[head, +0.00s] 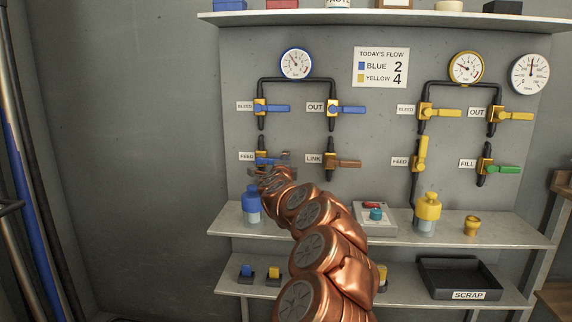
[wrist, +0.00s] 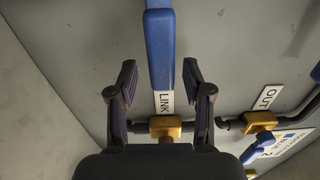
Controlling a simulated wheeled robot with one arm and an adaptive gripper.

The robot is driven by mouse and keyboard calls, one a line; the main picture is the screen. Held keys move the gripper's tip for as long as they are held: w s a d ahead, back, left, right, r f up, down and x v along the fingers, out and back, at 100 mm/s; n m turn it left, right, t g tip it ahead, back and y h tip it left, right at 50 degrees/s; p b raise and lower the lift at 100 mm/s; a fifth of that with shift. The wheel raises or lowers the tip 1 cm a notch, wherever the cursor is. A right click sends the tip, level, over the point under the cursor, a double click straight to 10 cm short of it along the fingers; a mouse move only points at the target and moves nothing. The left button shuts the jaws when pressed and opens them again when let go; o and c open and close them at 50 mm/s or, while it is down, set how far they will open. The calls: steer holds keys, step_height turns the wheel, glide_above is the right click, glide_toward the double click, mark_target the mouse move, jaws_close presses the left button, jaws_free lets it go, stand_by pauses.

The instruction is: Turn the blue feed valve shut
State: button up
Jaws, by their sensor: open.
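The blue feed valve handle (head: 266,160) is at the FEED label (head: 247,157) on the left of the wall panel. It points right, across its vertical pipe, partly hidden by my gripper (head: 272,170). In the wrist view the blue handle (wrist: 160,48) runs down from the top edge, its free end in line with the gap between the fingers of my gripper (wrist: 160,80). The fingers are open, one on each side of it, with visible gaps. I cannot tell how deep the handle reaches between them.
The LINK valve's brown handle (head: 345,163) is just right of my gripper. Blue bleed (head: 275,108) and OUT (head: 350,109) handles are above. A blue bottle (head: 251,205) stands on the shelf (head: 290,233) below.

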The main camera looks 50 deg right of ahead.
steer(key=v, duration=1.1)
steer(key=shift+a+r, duration=0.1)
stand_by(0.6)
